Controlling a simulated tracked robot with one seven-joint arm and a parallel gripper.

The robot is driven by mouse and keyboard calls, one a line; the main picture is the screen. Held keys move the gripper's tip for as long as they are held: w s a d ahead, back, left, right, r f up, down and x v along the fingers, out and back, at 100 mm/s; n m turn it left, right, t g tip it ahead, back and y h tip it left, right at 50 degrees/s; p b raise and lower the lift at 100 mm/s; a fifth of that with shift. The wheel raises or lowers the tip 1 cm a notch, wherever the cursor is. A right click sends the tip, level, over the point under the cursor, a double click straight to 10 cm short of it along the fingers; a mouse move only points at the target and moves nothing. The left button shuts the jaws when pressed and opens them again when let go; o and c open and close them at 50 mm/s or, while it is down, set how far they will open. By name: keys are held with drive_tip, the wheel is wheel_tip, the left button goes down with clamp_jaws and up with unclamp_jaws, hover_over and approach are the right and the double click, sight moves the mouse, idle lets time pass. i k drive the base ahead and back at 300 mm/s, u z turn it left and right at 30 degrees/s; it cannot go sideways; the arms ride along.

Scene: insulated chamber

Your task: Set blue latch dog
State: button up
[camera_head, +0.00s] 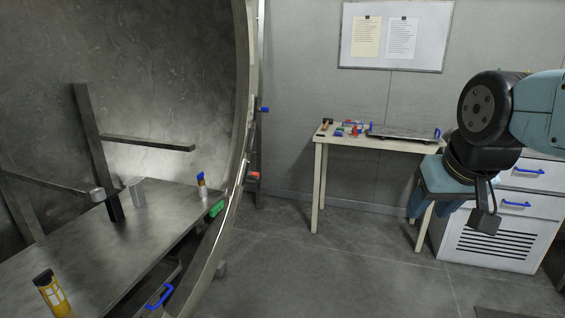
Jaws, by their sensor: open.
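A small blue piece (264,109), which looks like the blue latch dog, sticks out to the right from the rim of the round chamber opening (244,110). A red piece (253,175) and a green piece (216,208) sit lower along the same rim. The exact position of the blue piece is too small to tell. My gripper (485,217) hangs at the right of the view, in front of the white cabinet, far from the rim. It is open, and I see nothing held in it.
A table (318,160) with small parts and a tray (390,133) stands behind. The floor (330,265) between is clear.

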sight(262, 108)
drive_tip(key=u, duration=0.1)
drive_tip(key=i, duration=1.15)
drive_tip(key=u, duration=0.35)
drive_tip(key=i, duration=1.35)
drive_tip(key=u, duration=0.2)
